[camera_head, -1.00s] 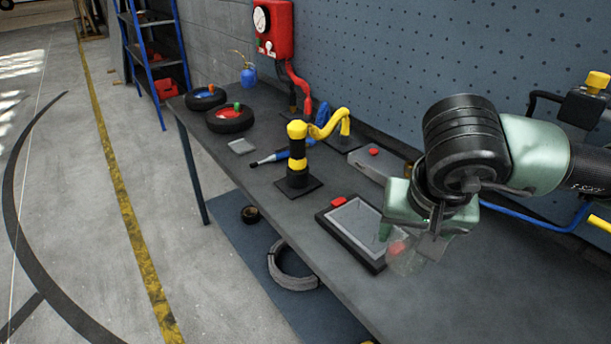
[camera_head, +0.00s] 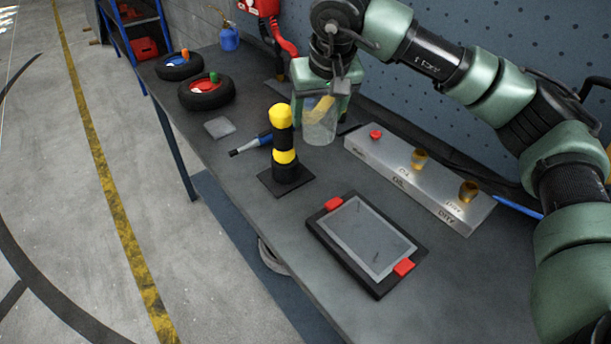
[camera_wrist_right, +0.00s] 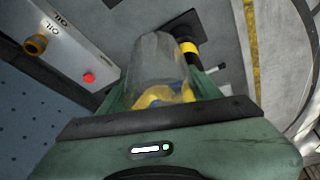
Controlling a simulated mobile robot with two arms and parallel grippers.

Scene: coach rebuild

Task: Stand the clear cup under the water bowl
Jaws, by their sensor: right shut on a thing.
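My right gripper (camera_head: 321,108) is shut on the clear cup (camera_head: 319,132), with a finger on each side of it, over the rear of the bench. The cup also shows in the right wrist view (camera_wrist_right: 157,60), between the fingers. A yellow curved piece (camera_head: 321,109) shows through the cup; I cannot tell whether it is inside or behind. A black and yellow post (camera_head: 284,150) stands on a dark base, left of the cup. I cannot make out which thing is the water bowl. Whether the cup touches the bench is unclear. My left gripper is out of view.
A metal block (camera_head: 397,175) with a red button and amber fittings lies right of the cup. A black-framed tray (camera_head: 318,232) is in front. Two wheels (camera_head: 206,92), a blue can (camera_head: 229,38) and a red wall box (camera_head: 262,6) are left and behind. A pegboard wall backs the bench.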

